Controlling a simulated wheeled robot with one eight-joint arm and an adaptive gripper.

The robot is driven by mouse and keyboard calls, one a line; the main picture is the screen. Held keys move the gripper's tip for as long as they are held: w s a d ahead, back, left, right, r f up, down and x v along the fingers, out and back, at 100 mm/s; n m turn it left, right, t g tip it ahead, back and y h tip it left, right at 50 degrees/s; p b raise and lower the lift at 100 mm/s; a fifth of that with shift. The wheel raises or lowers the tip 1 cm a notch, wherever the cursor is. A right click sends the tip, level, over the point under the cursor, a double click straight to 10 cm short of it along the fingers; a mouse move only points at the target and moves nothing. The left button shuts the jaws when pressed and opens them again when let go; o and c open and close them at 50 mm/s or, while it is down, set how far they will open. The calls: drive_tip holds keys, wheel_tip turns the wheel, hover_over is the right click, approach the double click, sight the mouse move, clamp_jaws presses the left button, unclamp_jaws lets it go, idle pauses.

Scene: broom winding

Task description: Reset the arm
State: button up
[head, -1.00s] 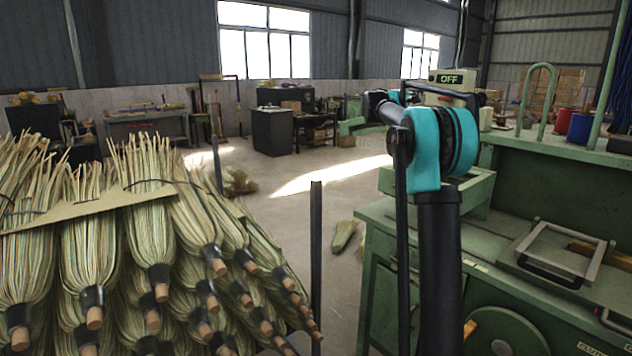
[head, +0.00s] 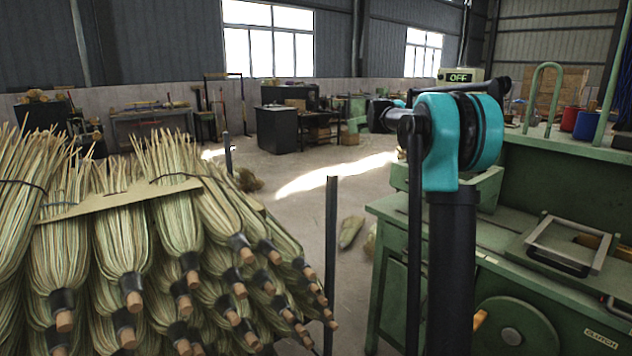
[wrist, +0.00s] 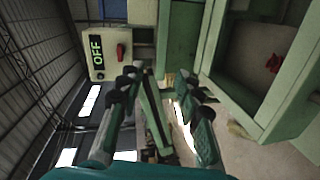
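My arm's teal and black joint (head: 460,140) stands upright on a black link at right of centre in the head view. Its far end points away, into the room, and my gripper cannot be made out clearly there. In the wrist view my gripper (wrist: 160,82) has its two dark fingers apart, with a clear gap and nothing held between them. Beyond the fingertips are green machine parts and open floor.
A green machine bench (head: 500,225) stands close on the right. Brooms (head: 125,235) are stacked on the left, with a metal post (head: 331,250) beside them. Floor between is mostly clear.

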drive_tip(key=s+a+f+m+g+y, duration=0.1)
drive_tip(key=s+a+f+y, duration=0.3)
drive_tip(key=s+f, duration=1.1)
drive_tip(key=s+a+f+m+g+y, duration=0.2)
drive_tip(key=s+a+f+y, duration=0.2)
drive_tip(key=s+a+f, duration=0.5)
drive_tip(key=s+a+f+m+g+y, duration=0.2)
drive_tip(key=s+a+f+y, duration=0.3)
drive_tip(key=s+f, duration=1.5)
drive_tip(key=s+a, duration=0.2)
drive_tip(key=s, duration=0.5)
drive_tip(key=shift+s+f+m, duration=0.25)
drive_tip(key=shift+f+m, duration=0.05)
drive_tip(key=shift+f, duration=0.1)
drive_tip(key=shift+w+d, duration=0.1)
